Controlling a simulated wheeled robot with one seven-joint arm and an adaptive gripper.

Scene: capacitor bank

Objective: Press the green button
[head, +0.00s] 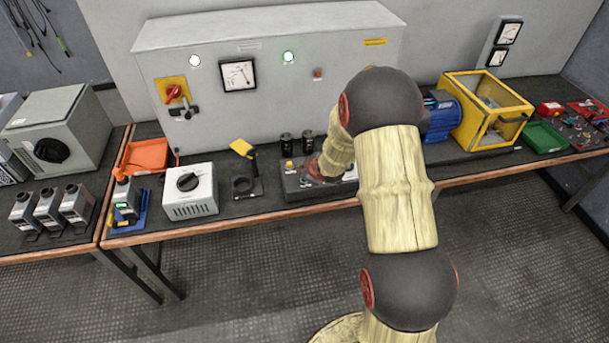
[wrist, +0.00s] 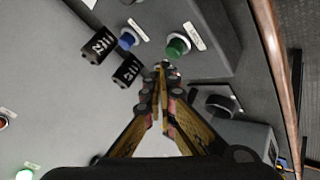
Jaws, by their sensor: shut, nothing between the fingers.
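The green button (wrist: 178,46) sits on a grey control box (wrist: 205,22) in the wrist view, with a white label beside it. A blue button (wrist: 128,40) is on the same box to its left. My gripper (wrist: 161,70) is shut and empty. Its fingertips appear just below the green button in the wrist view; I cannot tell whether they touch the box. In the head view the control box (head: 300,192) lies on the bench, partly covered by my arm. The green button and my fingertips cannot be made out there.
Two black cylinders (wrist: 128,71) stand close to the box and my fingers. A cabinet (head: 260,105) with a green lamp (head: 289,56) rises behind. A stand with a yellow top (head: 241,147) and a white box with a knob (head: 190,192) are to the left, a yellow frame (head: 487,113) to the right.

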